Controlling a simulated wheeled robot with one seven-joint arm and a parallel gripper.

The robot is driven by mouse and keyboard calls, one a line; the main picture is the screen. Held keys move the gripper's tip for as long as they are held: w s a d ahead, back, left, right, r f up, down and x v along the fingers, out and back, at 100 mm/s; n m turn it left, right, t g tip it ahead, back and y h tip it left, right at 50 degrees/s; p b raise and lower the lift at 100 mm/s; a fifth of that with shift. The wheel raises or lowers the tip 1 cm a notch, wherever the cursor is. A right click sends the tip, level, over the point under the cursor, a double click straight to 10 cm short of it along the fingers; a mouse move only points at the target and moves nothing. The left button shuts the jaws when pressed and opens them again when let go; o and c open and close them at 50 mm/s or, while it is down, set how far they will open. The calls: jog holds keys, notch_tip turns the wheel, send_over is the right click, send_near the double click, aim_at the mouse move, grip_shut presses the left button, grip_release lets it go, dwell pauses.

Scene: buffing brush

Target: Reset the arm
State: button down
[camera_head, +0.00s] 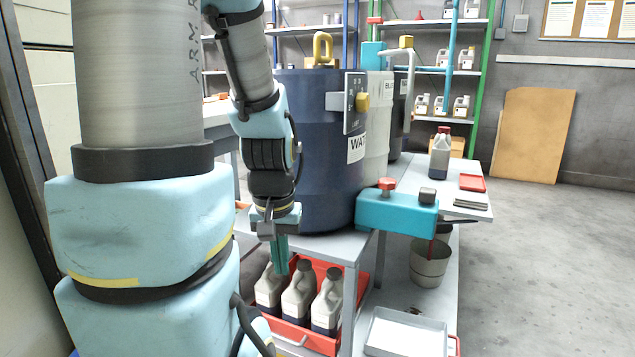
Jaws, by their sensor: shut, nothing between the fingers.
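My gripper (279,256) points down at the end of my light blue and grey arm. Its teal fingers are together with nothing between them. It hangs in front of the dark blue drum (305,150), above the red crate (295,335) of bottles. From this single view I cannot tell whether the fingertips touch the left bottle (268,290) or are apart from it. My arm fills the left part of the picture and hides what is behind it.
The grey table (340,246) carries the drum and a pale drum (376,130). A teal block (397,212) with a red knob juts from the table area. A metal bucket (430,265) and a white tray (405,335) stand lower. The floor (550,270) at right is clear.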

notch_tip(320, 180, up, 35)
jog(key=p, duration=3.4)
jog(key=shift+r, duration=0.2)
